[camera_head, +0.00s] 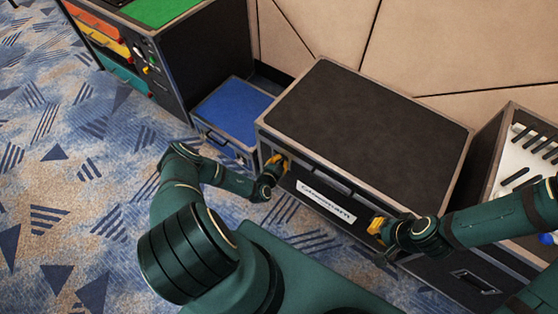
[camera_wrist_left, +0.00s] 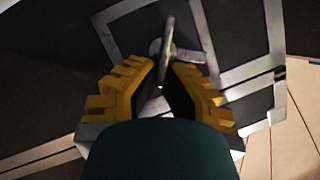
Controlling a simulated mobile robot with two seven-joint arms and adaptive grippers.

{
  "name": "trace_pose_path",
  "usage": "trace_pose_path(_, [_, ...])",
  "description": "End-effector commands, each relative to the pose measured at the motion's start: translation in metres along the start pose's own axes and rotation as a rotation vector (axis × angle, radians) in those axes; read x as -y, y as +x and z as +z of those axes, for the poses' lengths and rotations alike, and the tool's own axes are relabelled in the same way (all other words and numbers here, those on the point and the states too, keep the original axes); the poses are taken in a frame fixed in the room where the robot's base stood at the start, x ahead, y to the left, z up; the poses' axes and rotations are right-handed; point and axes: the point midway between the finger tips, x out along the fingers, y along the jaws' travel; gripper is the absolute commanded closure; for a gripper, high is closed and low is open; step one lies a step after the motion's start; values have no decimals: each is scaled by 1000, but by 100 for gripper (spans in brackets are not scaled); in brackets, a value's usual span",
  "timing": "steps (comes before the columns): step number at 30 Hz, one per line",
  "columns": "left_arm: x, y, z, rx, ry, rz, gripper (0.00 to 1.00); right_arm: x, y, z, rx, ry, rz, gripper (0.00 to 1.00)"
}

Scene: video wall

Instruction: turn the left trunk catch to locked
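The trunk (camera_head: 365,115) is a large dark case with a flat lid and metal edging. My left gripper (camera_head: 277,163) is at the left end of its front face, over the left catch, which it mostly hides in the head view. In the left wrist view, the left catch (camera_wrist_left: 168,45) is a thin metal lever on a round base. The yellow fingers of my left gripper (camera_wrist_left: 164,72) stand apart on either side of the lever, with small gaps showing. My right gripper (camera_head: 377,228) is at the right part of the trunk front; its fingers are too small to read.
A white label (camera_head: 326,200) is on the trunk front between the grippers. A blue-topped case (camera_head: 232,112) stands left of the trunk, and a green-topped drawer cabinet (camera_head: 160,12) behind it. An open case (camera_head: 520,150) stands right. Patterned carpet (camera_head: 80,180) is clear at left.

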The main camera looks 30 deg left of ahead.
Motion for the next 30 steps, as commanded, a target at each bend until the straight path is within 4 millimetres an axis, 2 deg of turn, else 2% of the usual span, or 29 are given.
trace_pose_path(21, [-16,3,6,1,625,-261,100,-5,13,-1,-7,-1,0,100])
trace_pose_path(30, [-19,4,8,-1,836,-347,100,-5,14,-1,-7,-1,0,100])
